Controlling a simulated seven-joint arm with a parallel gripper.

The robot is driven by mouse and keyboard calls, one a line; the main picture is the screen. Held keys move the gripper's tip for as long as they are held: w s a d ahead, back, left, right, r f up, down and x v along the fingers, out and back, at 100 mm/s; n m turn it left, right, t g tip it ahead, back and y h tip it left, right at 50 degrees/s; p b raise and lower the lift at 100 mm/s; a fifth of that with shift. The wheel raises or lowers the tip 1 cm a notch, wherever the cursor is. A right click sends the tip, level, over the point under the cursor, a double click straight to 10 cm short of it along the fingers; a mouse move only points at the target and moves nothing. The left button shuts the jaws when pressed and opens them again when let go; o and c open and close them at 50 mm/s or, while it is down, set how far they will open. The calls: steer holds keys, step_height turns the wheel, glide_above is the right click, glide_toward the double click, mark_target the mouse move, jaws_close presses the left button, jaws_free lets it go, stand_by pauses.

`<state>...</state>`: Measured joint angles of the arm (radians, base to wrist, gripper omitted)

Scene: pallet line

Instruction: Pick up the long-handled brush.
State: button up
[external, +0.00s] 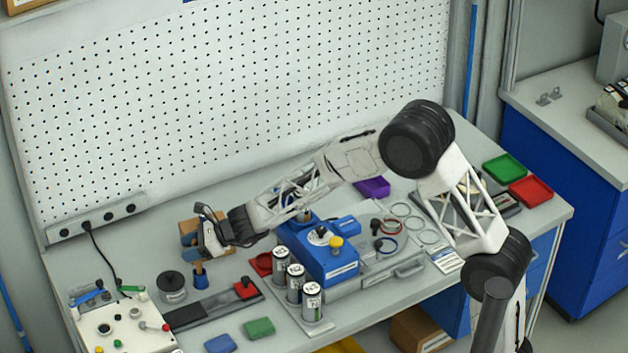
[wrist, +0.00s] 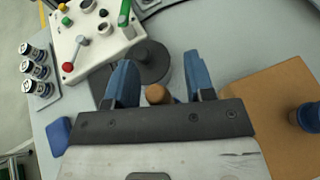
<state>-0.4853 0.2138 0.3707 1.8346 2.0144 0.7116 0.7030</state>
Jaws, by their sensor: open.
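The likely long-handled brush (wrist: 156,94) shows in the wrist view as a round brown wooden end between my two blue fingers. In the external view a short brown stem above a blue base (external: 200,279) stands upright on the bench just below my gripper (external: 207,250). Its bristles cannot be made out. My gripper (wrist: 160,75) is open, with a finger on either side of the wooden end and a gap to each. I cannot tell how far below the fingertips the end is.
A dark round weight (external: 171,284) stands beside the stem. A cardboard box (wrist: 270,115) is close on the other side. A white control box (external: 125,325) with levers is at the front left. Several labelled cans (external: 295,282) and a blue device (external: 325,255) stand to the right.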

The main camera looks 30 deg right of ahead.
jaws_close()
steer(key=shift+r, duration=0.15)
stand_by(0.4)
step_height(320, 180, up, 10)
stand_by(0.5)
stand_by(0.5)
